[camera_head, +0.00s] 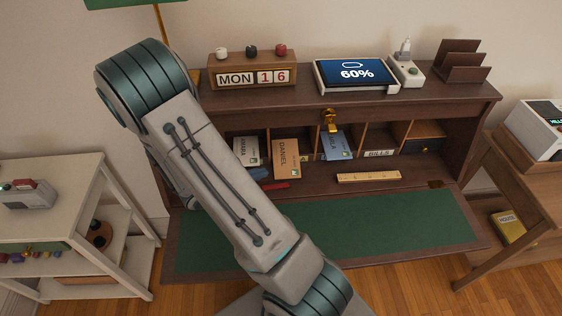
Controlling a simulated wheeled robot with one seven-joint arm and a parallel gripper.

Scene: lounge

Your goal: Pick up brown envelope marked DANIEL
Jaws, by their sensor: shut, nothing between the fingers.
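The brown envelope marked DANIEL (286,159) stands upright in a pigeonhole of the wooden desk (330,104), its front facing me. A white envelope (246,151) with a name on it stands in the slot to its left. A blue envelope (336,146) leans tilted in a slot to its right. My arm crosses the left and middle of the view, in front of the desk. My gripper is out of the picture, so I cannot see where it is relative to the envelope.
A wooden ruler (369,177) and a red item (277,186) lie below the pigeonholes. The green writing surface (400,230) is otherwise clear where it shows. A calendar (252,77) and a tablet (356,74) stand on top. A white shelf (75,200) is at left.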

